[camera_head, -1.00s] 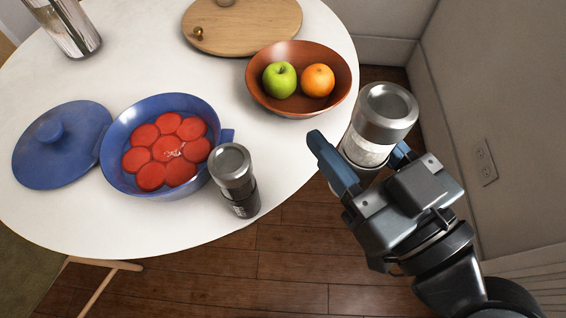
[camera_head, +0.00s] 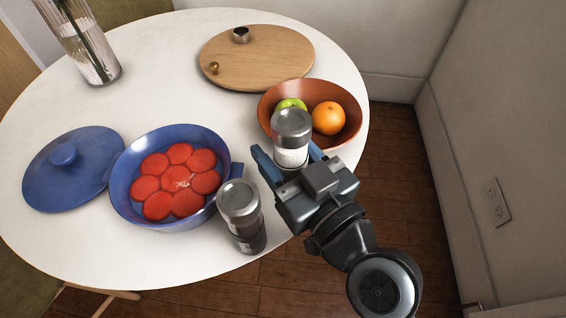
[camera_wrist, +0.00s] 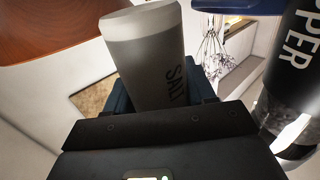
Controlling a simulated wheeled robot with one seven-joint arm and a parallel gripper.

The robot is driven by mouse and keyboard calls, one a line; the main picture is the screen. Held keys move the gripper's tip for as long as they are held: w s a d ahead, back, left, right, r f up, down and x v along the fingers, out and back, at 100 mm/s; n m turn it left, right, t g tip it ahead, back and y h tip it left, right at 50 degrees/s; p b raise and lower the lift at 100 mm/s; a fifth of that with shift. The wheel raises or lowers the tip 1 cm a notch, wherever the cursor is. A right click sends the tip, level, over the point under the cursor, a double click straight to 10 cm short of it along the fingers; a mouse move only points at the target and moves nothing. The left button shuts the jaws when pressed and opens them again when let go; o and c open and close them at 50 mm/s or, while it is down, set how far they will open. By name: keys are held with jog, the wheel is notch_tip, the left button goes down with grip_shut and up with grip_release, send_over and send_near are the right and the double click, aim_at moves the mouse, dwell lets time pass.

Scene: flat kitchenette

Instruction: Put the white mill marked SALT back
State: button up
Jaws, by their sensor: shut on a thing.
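My gripper (camera_head: 287,166) is shut on the white salt mill (camera_head: 291,157), which has a silver metal cap. The mill is upright in the jaws and, in the head view, overlaps the near edge of the fruit bowl. In the wrist view the salt mill (camera_wrist: 150,60) fills the upper middle, with part of the lettering "SALT" showing. Its height above the table is hard to tell. The dark pepper mill (camera_head: 246,228) with a silver cap stands at the table's near edge, left of my gripper. It also shows in the wrist view (camera_wrist: 294,70), marked "PEPPER" in part.
A brown bowl (camera_head: 350,94) holds a green apple (camera_head: 291,104) and an orange (camera_head: 328,118). A blue pot (camera_head: 124,178) of red slices stands left, its lid (camera_head: 60,185) beside it. A round wooden board (camera_head: 265,65) and a glass vase (camera_head: 88,50) stand farther back. A wall (camera_head: 500,120) is right.

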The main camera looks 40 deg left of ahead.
aim_at(283, 166)
jog(key=shift+f, duration=1.75)
jog(key=shift+f+b, duration=0.15)
jog(key=shift+b, duration=0.35)
jog(key=o, duration=1.3)
jog(key=shift+c, duration=0.2)
jog(key=shift+r+p, duration=0.3)
jog(key=shift+p, duration=0.1)
jog(key=b+v, duration=0.2)
jog(key=v, duration=1)
jog(key=shift+f, duration=0.1)
